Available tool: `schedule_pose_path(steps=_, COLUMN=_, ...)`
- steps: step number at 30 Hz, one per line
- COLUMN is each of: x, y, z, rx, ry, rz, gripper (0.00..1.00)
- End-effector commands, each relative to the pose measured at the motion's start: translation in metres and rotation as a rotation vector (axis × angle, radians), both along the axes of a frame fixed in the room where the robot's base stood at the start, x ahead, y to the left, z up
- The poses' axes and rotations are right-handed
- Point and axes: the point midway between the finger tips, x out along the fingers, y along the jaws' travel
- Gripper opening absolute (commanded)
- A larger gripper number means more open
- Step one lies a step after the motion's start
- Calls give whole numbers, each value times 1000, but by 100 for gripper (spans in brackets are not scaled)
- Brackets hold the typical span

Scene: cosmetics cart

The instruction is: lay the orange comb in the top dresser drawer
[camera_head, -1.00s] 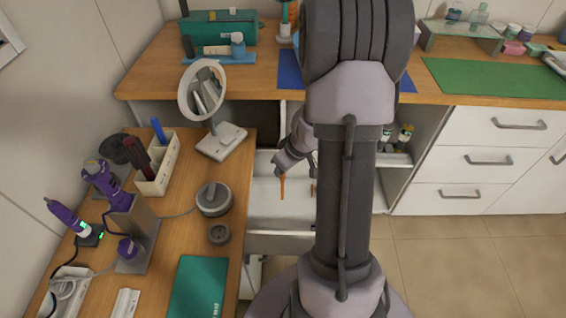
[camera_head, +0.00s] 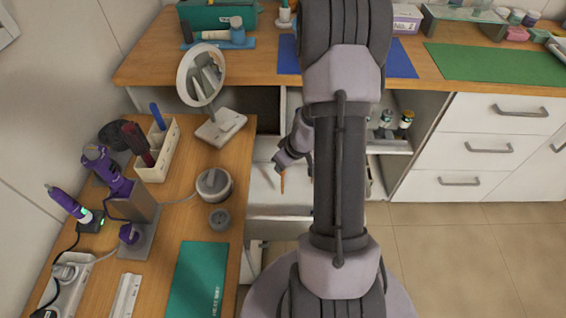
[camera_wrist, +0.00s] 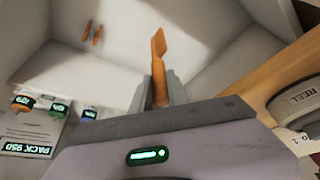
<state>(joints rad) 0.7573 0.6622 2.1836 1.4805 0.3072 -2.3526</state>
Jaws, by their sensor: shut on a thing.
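My gripper (camera_wrist: 158,91) is shut on the orange comb (camera_wrist: 158,45), which sticks out beyond the fingertips. In the head view the comb (camera_head: 282,184) hangs down from my gripper (camera_head: 283,167) over the open white drawer (camera_head: 262,195) beside the wooden dresser. The wrist view shows the drawer's pale inside (camera_wrist: 110,55) below and around the comb. I cannot tell whether the comb touches the drawer floor. My arm hides the right part of the drawer in the head view.
The dresser top (camera_head: 195,150) holds a round mirror (camera_head: 201,75), a grey round canister (camera_head: 214,187) and a green mat (camera_head: 199,278). Small bottles (camera_head: 405,119) stand in an open shelf to the right.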

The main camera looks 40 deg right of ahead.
Motion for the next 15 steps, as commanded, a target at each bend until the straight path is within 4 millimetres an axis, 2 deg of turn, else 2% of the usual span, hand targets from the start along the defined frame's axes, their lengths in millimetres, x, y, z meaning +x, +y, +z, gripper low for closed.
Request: schedule_pose_path(steps=15, x=0, y=0, z=-3, rx=1, ry=-1, rz=0, gripper=0)
